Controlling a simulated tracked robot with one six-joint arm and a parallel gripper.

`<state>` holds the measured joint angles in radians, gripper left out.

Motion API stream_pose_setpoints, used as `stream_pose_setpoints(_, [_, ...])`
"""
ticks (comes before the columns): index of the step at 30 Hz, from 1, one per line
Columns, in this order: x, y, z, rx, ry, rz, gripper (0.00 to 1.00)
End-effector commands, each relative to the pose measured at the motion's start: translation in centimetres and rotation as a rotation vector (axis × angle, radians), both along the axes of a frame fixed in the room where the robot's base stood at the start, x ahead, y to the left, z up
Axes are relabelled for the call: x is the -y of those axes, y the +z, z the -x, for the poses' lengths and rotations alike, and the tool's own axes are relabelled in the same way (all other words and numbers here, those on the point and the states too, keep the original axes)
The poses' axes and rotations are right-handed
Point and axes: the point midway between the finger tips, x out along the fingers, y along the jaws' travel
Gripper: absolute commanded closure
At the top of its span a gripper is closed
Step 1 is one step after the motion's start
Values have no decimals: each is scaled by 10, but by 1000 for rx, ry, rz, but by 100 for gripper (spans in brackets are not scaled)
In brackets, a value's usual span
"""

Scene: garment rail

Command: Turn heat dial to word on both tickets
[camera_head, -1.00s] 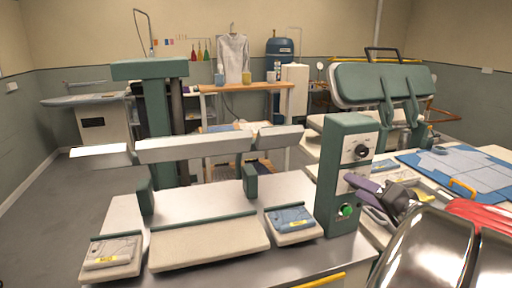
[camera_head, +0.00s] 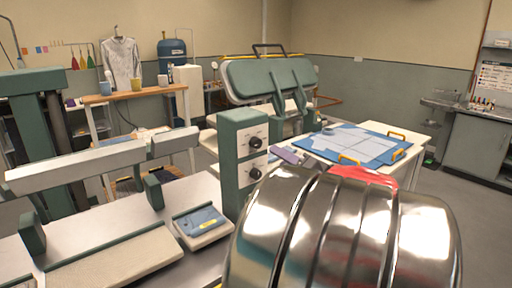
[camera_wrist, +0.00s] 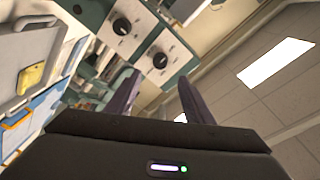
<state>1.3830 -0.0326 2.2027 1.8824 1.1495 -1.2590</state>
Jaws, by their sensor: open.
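The green control box (camera_head: 232,165) on the press carries two black dials on white plates, an upper dial (camera_head: 255,142) and a lower dial (camera_head: 255,173). Both also show in the wrist view, one dial (camera_wrist: 122,26) at upper left and another dial (camera_wrist: 160,60) beyond my fingers. Their lettering is too small to read. My gripper (camera_wrist: 160,98) has its purple fingers apart and empty, touching neither dial. In the head view, a purple finger shows right of the box; my metal arm hides the rest.
The press's long pale board (camera_head: 120,262) lies at front left. A blue mat (camera_head: 355,146) with yellow handles covers the table at right. A larger green press (camera_head: 270,78) stands behind the box. Open floor shows at far right.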

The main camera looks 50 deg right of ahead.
Motion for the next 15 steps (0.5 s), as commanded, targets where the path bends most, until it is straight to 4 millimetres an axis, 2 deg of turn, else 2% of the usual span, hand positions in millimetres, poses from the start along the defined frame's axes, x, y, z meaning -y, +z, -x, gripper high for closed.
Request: stream_pose_setpoints(15, [25,-1,-74,-1,0,-1,53])
